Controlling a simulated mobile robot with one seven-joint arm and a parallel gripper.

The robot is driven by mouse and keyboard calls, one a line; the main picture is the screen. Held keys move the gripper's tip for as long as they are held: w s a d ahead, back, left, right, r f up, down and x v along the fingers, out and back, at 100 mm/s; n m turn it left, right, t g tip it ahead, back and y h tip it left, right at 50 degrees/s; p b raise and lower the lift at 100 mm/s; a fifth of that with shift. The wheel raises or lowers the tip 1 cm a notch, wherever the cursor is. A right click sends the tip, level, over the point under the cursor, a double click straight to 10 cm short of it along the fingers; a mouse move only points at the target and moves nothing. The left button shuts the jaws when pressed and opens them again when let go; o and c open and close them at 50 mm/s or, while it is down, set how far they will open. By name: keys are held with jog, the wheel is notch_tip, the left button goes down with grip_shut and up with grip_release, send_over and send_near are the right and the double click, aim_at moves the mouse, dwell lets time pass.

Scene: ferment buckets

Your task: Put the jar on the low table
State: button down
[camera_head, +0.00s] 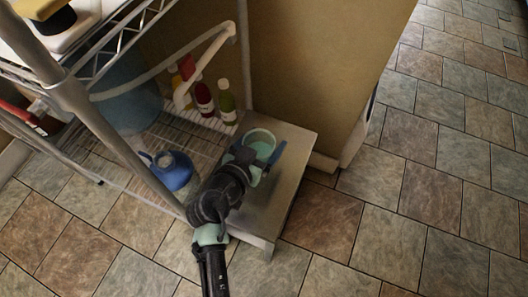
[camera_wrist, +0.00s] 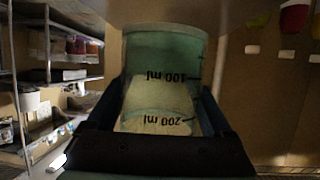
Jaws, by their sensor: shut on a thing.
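The jar (camera_head: 260,140) is a pale green, translucent vessel with an open top. In the wrist view the jar (camera_wrist: 165,75) shows black "100 ml" and "200 ml" marks, upside down in the picture. My gripper (camera_head: 262,160) is shut on the jar, with a finger on either side; in the wrist view the dark fingers (camera_wrist: 165,115) flank it. The low table (camera_head: 268,205) has a flat grey top and stands beside the wire rack. The jar appears over the table's far part; whether its base touches the top is hidden.
A wire rack (camera_head: 120,150) stands left of the table. A tan wall (camera_head: 310,70) is behind. The table's near part is clear.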

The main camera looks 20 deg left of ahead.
aim_at(266, 148)
jog(key=shift+f+b, duration=0.75)
jog(key=shift+f, duration=1.05)
jog(key=shift+f, duration=0.2)
grip_release()
jog(key=shift+r, duration=0.15)
jog(key=shift+s+r, duration=0.15)
jog(key=shift+s, duration=0.1)
jog(key=p+v, duration=0.2)
jog(key=v, duration=0.9)
jog(key=shift+s+a, duration=0.1)
jog(key=shift+s, duration=0.15)
